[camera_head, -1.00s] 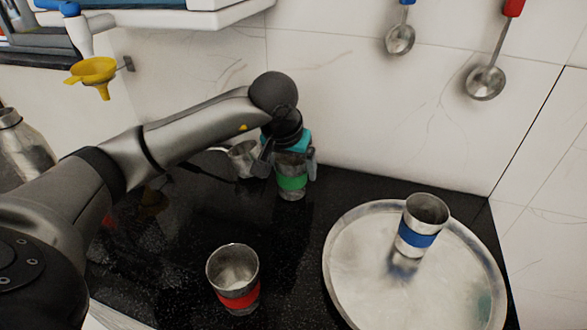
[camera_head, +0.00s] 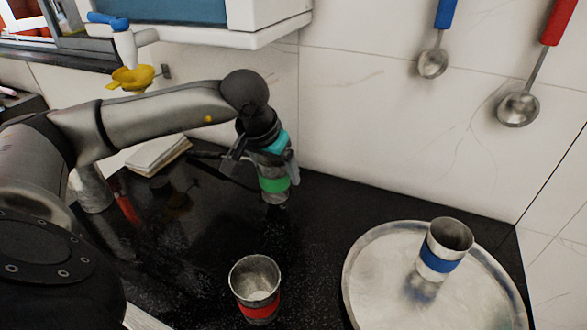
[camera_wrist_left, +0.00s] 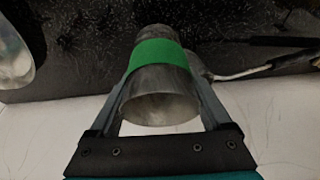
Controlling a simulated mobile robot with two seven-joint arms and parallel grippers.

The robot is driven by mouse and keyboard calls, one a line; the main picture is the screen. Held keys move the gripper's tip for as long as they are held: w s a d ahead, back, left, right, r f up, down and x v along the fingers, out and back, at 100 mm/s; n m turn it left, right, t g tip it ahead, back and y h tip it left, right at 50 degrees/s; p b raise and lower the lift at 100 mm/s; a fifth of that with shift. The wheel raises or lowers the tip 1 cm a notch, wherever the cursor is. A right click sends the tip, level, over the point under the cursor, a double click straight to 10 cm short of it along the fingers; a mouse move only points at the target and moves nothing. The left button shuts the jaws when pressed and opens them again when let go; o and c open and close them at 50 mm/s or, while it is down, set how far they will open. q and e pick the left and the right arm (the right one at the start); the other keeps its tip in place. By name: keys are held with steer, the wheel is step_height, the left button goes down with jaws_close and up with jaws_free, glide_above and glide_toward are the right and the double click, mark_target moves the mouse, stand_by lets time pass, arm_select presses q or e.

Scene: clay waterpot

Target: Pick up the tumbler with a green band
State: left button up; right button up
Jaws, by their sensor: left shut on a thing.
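The steel tumbler with a green band (camera_head: 274,185) is upright or slightly tilted near the back wall in the head view. My left gripper (camera_head: 268,165) reaches down from above and is shut on its upper part. In the left wrist view, the green-banded tumbler (camera_wrist_left: 160,57) sits between the two fingers (camera_wrist_left: 160,105), its open mouth towards the camera. The tumbler appears to be a little above the black counter; the gap under its base is hard to judge. My right gripper is out of view.
A red-banded tumbler (camera_head: 255,282) stands on the black counter (camera_head: 180,255) at the front. A blue-banded tumbler (camera_head: 443,250) stands on a round steel tray (camera_head: 375,270) at right. Two ladles (camera_head: 432,63) hang on the wall. A yellow funnel (camera_head: 132,77) hangs at upper left.

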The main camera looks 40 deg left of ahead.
arm_select(q)
steer(key=shift+s+a, duration=0.95)
steer(key=shift+a, duration=0.35)
steer(key=shift+s+a, duration=0.9)
steer(key=shift+a, duration=0.35)
steer(key=shift+s+a, duration=0.95)
steer(key=shift+a, duration=0.35)
